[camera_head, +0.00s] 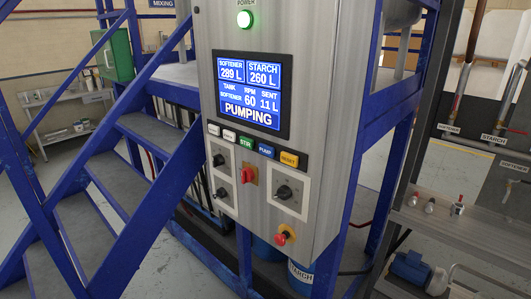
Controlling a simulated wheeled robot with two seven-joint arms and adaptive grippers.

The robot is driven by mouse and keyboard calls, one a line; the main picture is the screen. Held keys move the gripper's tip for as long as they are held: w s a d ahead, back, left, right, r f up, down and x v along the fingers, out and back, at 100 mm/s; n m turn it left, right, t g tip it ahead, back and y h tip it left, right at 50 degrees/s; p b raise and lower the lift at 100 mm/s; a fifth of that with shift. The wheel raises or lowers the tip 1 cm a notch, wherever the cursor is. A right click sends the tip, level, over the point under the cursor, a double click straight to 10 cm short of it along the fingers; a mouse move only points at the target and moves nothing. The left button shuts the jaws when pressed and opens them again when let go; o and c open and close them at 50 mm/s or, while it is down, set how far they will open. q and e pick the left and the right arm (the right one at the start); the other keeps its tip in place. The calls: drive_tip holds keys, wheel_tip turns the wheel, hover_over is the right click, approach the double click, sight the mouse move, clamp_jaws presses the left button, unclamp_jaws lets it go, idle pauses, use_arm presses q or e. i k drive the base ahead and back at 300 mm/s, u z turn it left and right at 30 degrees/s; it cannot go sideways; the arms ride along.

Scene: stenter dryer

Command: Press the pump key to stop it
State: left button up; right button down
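A grey control panel (318,60) fills the middle of the head view. Its blue screen (248,92) reads softener 289 L, starch 260 L, tank softener, RPM 60, sent 11 L and "PUMPING". Below the screen is a row of keys. Two white keys (222,133) are at the row's left. Neither of my grippers shows in this view, and nothing covers the keys.
Below the keys are black knobs (284,192), a red switch (247,175) and a red push button (282,237). A green power lamp (245,19) is lit. Blue-framed stairs (120,170) stand left. A metal shelf (450,235) with pipes and a blue pump is right.

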sight(269, 151)
drive_tip(key=u, duration=2)
drive_tip(key=i, duration=1.75)
drive_tip(key=z, duration=2.95)
